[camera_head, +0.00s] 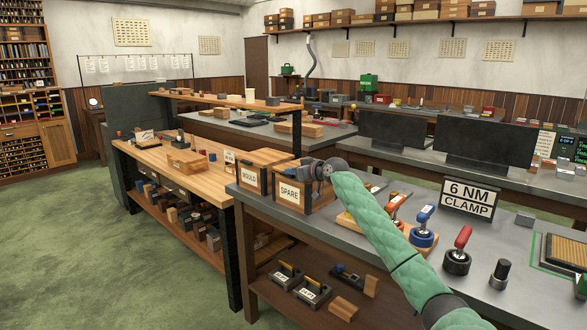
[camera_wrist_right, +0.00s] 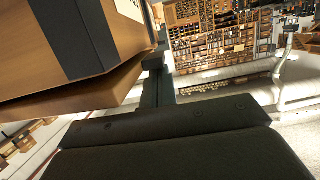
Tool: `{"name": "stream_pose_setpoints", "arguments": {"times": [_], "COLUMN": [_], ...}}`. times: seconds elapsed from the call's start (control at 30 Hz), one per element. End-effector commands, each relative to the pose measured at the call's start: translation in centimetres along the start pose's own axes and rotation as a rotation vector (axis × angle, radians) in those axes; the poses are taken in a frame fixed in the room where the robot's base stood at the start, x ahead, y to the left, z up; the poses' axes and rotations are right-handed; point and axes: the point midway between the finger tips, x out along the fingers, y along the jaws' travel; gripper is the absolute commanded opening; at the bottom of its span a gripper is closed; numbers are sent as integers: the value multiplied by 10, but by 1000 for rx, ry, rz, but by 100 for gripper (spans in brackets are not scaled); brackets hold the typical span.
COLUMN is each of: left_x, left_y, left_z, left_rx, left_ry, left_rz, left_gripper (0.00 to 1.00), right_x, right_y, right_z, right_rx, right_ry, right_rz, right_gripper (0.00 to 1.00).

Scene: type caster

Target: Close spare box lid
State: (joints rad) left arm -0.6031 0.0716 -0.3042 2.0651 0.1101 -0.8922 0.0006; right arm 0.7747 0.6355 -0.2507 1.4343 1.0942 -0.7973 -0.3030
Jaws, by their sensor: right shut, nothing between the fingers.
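The spare box (camera_head: 292,194), a wooden box with dark corners and a "SPARE" label, stands on the near left end of the grey bench. My right gripper (camera_head: 318,170) is at its top right edge, shut and empty. It hides part of the box top, so I cannot tell how far the lid is open. In the right wrist view, a wooden box with a dark band (camera_wrist_right: 85,35) and a wooden panel (camera_wrist_right: 75,95) fill the upper left, close beside the gripper's dark finger (camera_wrist_right: 155,62). I cannot tell whether they touch. My left gripper is not in view.
The mould box (camera_head: 251,178) stands close at the left of the spare box. Red and blue-handled clamps (camera_head: 423,228) and a "6 NM CLAMP" sign (camera_head: 468,198) stand to the right on the bench (camera_head: 400,210). A wooden workbench (camera_head: 150,155) lies to the left.

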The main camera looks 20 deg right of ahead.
Motion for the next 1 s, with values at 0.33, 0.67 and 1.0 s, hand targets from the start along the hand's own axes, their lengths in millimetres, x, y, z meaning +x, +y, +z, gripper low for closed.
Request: {"name": "stream_pose_setpoints", "arguments": {"times": [0.33,0.67,1.0], "left_x": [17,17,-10], "left_y": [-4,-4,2], "left_z": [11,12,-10], "left_rx": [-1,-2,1], "left_ry": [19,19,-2], "left_rz": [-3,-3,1], "left_gripper": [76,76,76], "right_x": [3,3,2], "right_y": [0,0,-3], "right_z": [10,12,-1], "right_rx": [-47,-47,-48], "right_ry": [0,-3,-3], "right_rz": [12,12,12], "right_gripper": [0,0,0]}}
